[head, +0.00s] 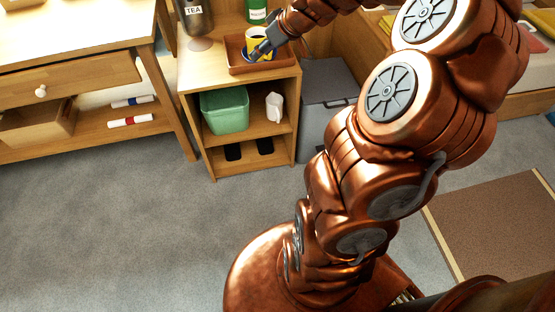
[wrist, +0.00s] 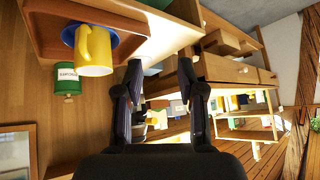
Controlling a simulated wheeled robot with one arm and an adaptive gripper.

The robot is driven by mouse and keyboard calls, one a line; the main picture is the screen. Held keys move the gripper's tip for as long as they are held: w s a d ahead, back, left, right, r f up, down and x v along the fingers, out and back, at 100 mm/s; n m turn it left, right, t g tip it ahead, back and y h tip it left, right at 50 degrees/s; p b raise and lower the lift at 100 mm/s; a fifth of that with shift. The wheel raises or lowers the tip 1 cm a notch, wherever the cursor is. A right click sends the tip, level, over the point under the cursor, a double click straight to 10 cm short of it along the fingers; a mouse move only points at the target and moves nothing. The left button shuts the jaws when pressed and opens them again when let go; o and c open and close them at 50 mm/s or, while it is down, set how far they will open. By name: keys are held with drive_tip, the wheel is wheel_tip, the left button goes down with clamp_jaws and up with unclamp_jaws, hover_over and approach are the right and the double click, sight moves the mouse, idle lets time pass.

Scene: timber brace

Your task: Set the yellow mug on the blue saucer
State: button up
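The yellow mug (head: 262,33) is on top of the cabinet, inside a brown tray. In the wrist view, which looks upside down, the mug (wrist: 95,52) rests upright on the blue saucer (wrist: 70,33), its handle toward the camera. Only a little of the saucer shows around the mug's base. My gripper (head: 258,54) is beside the mug in the head view and partly covers it. In the wrist view my gripper (wrist: 160,70) has its two fingers apart with nothing between them, and the mug is off to their left.
The brown tray (head: 234,50) has raised walls around the saucer. A dark TEA canister (head: 195,20) and a green canister (head: 257,10) stand behind it. The cabinet top left of the tray (head: 200,72) is clear.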

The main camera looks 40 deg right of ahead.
drive_tip(key=s+a+f+g, duration=0.2)
drive_tip(key=s+a+g, duration=0.3)
drive_tip(key=s+a, duration=1.1)
drive_tip(key=s+a+m+g+h, duration=0.1)
drive_tip(key=s+g, duration=0.1)
drive_tip(key=s, duration=0.6)
drive_tip(key=s+a+f+m+g+h, duration=0.1)
drive_tip(key=s+a+g+h, duration=0.1)
drive_tip(key=s, duration=0.6)
drive_tip(key=shift+s+f+m+g, duration=0.15)
drive_tip(key=shift+s+m+g, duration=0.15)
drive_tip(key=shift+g, duration=0.1)
wheel_tip(320, 180, up, 23)
drive_tip(key=s+p, duration=0.1)
drive_tip(key=p, duration=2.1)
drive_tip(key=shift+r+t, duration=0.2)
drive_tip(key=shift+t, duration=0.2)
drive_tip(key=shift+s+a, duration=0.1)
